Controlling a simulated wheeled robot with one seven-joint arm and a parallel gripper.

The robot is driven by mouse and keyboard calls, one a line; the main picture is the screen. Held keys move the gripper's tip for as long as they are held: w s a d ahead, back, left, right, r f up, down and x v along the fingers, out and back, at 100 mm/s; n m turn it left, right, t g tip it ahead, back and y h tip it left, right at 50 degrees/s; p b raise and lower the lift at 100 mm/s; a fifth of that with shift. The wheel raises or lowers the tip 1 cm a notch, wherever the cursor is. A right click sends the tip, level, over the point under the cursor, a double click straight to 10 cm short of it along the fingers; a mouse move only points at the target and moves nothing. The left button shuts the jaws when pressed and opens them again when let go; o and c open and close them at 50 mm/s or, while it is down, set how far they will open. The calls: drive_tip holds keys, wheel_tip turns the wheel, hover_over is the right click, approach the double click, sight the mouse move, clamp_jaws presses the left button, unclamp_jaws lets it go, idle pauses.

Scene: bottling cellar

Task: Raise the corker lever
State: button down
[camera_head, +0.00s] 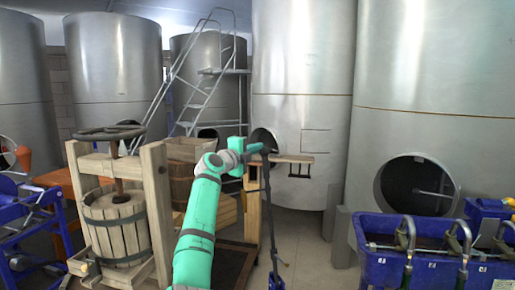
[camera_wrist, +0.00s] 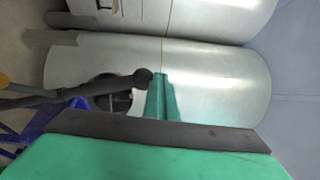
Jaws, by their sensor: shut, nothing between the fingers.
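A dark rod with a rounded end, which looks like the corker lever (camera_wrist: 108,88), crosses the left of the wrist view. Its rounded end lies beside my green fingertips; whether they touch, I cannot tell. In the head view a dark upright rod, likely the same lever (camera_head: 267,195), stands just right of my gripper (camera_head: 258,149) and runs down towards the floor. My gripper also shows in the wrist view (camera_wrist: 163,93), its fingers together with nothing between them. The corker's body is not clearly visible.
A wooden basket press (camera_head: 118,225) stands left of my arm. A blue filling trough (camera_head: 385,262) with metal spouts stands at the right. Large steel tanks (camera_head: 300,60) fill the back. A wooden board (camera_head: 292,158) shows behind my gripper. Some floor (camera_head: 308,250) is clear before the trough.

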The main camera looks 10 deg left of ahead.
drive_tip(key=shift+w+d+f, duration=0.15)
drive_tip(key=shift+d+f, duration=0.1)
drive_tip(key=shift+f, duration=0.2)
drive_tip(key=shift+w+d+f, duration=0.1)
drive_tip(key=shift+d+f, duration=0.1)
drive_tip(key=shift+f, duration=0.2)
drive_tip(key=s+a+r, duration=0.4)
drive_tip(key=s+r, duration=0.3)
drive_tip(key=s, duration=0.5)
